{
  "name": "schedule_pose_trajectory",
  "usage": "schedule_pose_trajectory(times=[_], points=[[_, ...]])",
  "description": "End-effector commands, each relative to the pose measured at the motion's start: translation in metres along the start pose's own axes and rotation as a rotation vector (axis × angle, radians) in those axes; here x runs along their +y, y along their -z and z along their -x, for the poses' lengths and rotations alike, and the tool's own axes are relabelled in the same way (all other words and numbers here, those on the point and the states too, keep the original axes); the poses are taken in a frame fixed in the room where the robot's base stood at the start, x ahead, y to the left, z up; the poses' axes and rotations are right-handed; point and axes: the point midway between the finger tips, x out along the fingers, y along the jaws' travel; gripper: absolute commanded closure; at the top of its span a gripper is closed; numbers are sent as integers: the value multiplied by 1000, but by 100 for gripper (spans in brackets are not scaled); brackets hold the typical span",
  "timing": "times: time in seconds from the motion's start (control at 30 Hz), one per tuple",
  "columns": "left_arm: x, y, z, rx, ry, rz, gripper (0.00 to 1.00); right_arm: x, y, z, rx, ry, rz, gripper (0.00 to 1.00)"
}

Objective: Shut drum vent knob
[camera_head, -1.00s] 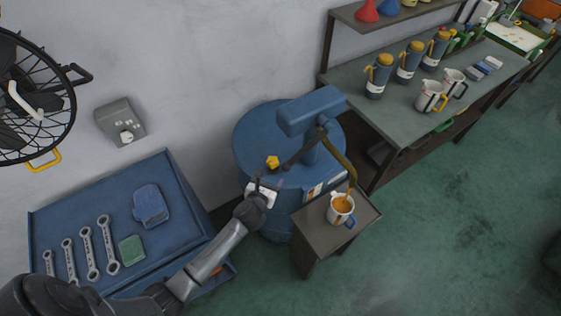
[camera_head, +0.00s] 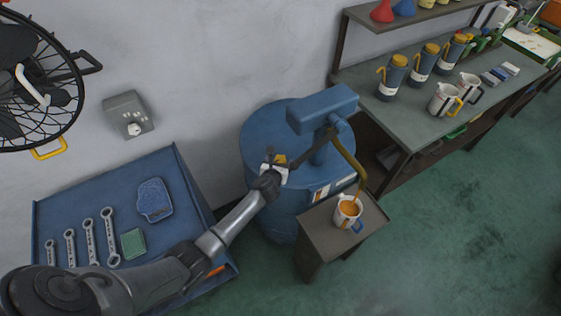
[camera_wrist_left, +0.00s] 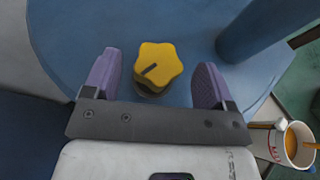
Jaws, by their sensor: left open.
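The blue drum (camera_head: 262,128) stands against the wall, with a pump head (camera_head: 325,108) on top. The yellow star-shaped vent knob (camera_wrist_left: 158,65) sits on the drum lid and carries a dark line mark. In the head view the knob (camera_head: 281,159) is partly hidden by my left gripper (camera_head: 275,161). In the left wrist view my left gripper (camera_wrist_left: 155,82) is open, with one purple finger on each side of the knob and a gap to both. My right gripper is not in view.
A white mug (camera_head: 346,213) of orange liquid stands under the pump's spout on a small table (camera_head: 313,233). A blue tool cart (camera_head: 90,205) with several wrenches is at left. A bench (camera_head: 420,110) with jugs stands at right.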

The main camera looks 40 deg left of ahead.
Motion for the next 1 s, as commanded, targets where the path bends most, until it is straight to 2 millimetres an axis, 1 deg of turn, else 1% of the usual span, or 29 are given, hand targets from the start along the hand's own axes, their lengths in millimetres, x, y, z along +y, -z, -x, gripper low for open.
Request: schedule_pose_trajectory(times=[0.03, 0.2, 0.37, 0.63, 0.67, 1.0], points=[[0, 2, -7, -1, -1, 0, 22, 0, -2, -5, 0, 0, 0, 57], [0, 1, -19, -1, 0, -2, 22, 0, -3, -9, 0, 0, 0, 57], [0, 0, -23, -1, 0, -2, 22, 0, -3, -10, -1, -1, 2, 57], [0, 0, -23, 0, 0, -1, 22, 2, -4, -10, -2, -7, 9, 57], [0, 0, -23, 0, 0, -1, 24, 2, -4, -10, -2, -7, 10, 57], [0, 0, -23, 0, 0, -1, 57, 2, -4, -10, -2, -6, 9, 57]])
